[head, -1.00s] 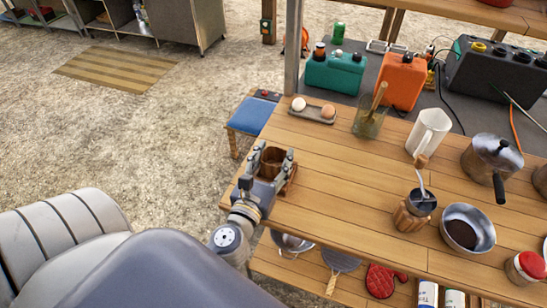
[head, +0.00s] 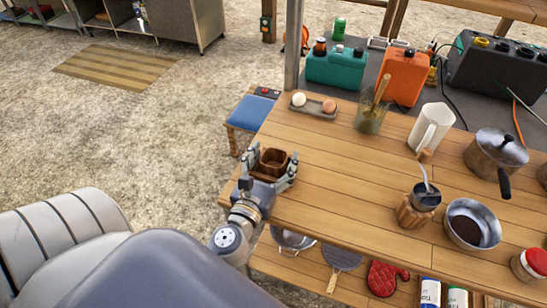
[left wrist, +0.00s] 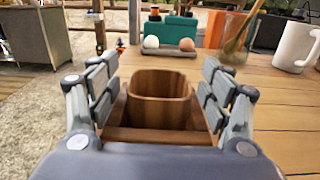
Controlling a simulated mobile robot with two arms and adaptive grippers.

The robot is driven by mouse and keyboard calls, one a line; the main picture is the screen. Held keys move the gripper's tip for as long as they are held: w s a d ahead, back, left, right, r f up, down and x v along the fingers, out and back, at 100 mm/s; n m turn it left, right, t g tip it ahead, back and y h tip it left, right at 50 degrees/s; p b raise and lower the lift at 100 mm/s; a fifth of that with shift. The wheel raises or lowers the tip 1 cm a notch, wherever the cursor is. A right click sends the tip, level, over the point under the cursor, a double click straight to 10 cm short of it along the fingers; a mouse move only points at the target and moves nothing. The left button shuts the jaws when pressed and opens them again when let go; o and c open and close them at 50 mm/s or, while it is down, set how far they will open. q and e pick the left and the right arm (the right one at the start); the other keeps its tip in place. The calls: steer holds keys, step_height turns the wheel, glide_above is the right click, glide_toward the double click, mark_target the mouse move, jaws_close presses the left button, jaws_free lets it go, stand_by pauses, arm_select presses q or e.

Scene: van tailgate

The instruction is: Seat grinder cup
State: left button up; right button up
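A brown wooden cup (head: 273,160), open at the top, stands upright at the table's left end. In the left wrist view the cup (left wrist: 160,98) sits in or behind a low wooden tray (left wrist: 150,137); its base is hidden. My left gripper (head: 272,167) is open around the cup, one finger on each side, and gaps show between the fingers and the cup in the left wrist view (left wrist: 160,100). The hand grinder (head: 421,198), with a wooden lower body, dark top and crank, stands upright farther right on the table. My right gripper is not in view.
An egg tray (head: 313,106), a glass jar (head: 370,118) and a white pitcher (head: 431,128) stand behind. A steel bowl (head: 471,225) and a pot (head: 495,153) stand to the right. The table (head: 340,175) is clear between cup and grinder.

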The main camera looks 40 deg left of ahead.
arm_select(q)
steer(key=shift+s, duration=0.1)
steer(key=shift+s+d+f, duration=0.1)
steer(key=shift+s, duration=0.15)
steer(key=v, duration=1.1)
steer(key=shift+s, duration=0.15)
stand_by(0.4)
